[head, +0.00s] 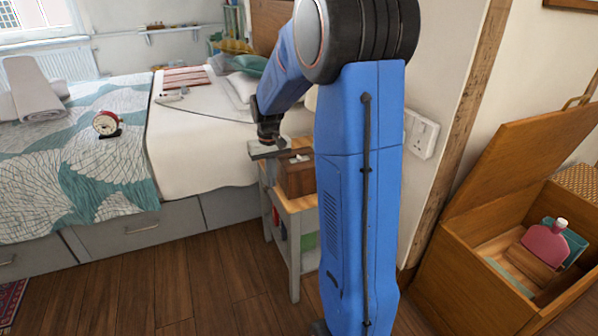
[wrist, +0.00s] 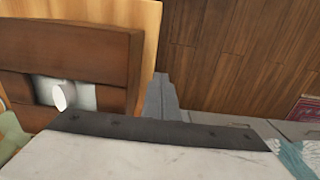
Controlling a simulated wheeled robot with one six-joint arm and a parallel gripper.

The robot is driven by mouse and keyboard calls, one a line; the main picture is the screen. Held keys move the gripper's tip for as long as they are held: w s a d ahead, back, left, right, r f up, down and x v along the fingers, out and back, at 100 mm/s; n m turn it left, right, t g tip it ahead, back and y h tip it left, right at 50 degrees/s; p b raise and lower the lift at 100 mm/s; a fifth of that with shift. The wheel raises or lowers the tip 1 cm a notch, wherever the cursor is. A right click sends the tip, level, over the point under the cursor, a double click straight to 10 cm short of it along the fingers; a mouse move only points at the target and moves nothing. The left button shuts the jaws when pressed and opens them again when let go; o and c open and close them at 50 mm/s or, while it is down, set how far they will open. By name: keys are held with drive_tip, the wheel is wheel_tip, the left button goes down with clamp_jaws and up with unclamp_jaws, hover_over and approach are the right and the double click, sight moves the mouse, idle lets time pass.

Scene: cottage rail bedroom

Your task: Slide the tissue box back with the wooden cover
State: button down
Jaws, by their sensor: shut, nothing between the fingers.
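The tissue box in its dark brown wooden cover (head: 297,180) stands on the small wooden bedside stand (head: 297,206), partly hidden behind my arm. In the wrist view the cover (wrist: 118,48) fills the upper left, with a pale opening and a white tissue (wrist: 64,95) standing up from it. My gripper (head: 268,150) is at the box's upper left in the head view. In the wrist view its shut, empty fingers (wrist: 161,82) lie just right of the cover's side. I cannot tell whether they touch it. The pale gripper body hides the nearer part of the box.
A wall socket (head: 420,133) is right of my arm. An open wooden chest (head: 440,262) with a pink bottle (head: 545,243) stands at right. Wooden floor (head: 190,270) is clear in front.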

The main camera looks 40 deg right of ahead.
drive_tip(key=shift+s+d, duration=1.1)
drive_tip(key=shift+d, duration=2.45)
drive_tip(key=shift+s+d, duration=1.05)
drive_tip(key=shift+d, duration=2.5)
drive_tip(key=shift+s+d, duration=1.1)
drive_tip(key=shift+d, duration=2.45)
drive_tip(key=w+a+r, duration=0.1)
drive_tip(key=a+r, duration=0.3)
drive_tip(key=r, duration=0.6)
drive_tip(key=shift+w, duration=0.1)
